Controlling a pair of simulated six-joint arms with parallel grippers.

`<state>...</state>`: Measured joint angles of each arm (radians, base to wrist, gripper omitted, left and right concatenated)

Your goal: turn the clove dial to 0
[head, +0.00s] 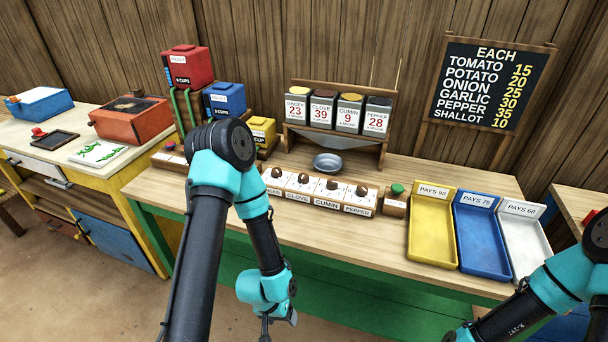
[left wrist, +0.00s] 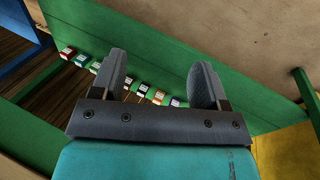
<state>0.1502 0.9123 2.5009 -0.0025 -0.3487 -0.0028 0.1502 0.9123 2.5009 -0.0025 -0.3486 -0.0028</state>
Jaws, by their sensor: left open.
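The clove dial (head: 303,179) is a dark brown knob on the white-topped dial block on the table, second from the left above the CLOVE label. Its exact pointer setting is too small to read. My left gripper (head: 266,328) hangs in front of the table, below the dial row and well apart from it. In the left wrist view its two grey fingers (left wrist: 163,82) are spread and hold nothing. My right arm comes in at the lower right, and its gripper is out of frame.
The ginger (head: 277,172), cumin (head: 332,184) and pepper (head: 361,190) dials flank the clove dial. A green button (head: 397,189) stands right of the row. A metal bowl (head: 327,162) sits behind it. Pay trays, such as the yellow one (head: 424,262), lie to the right.

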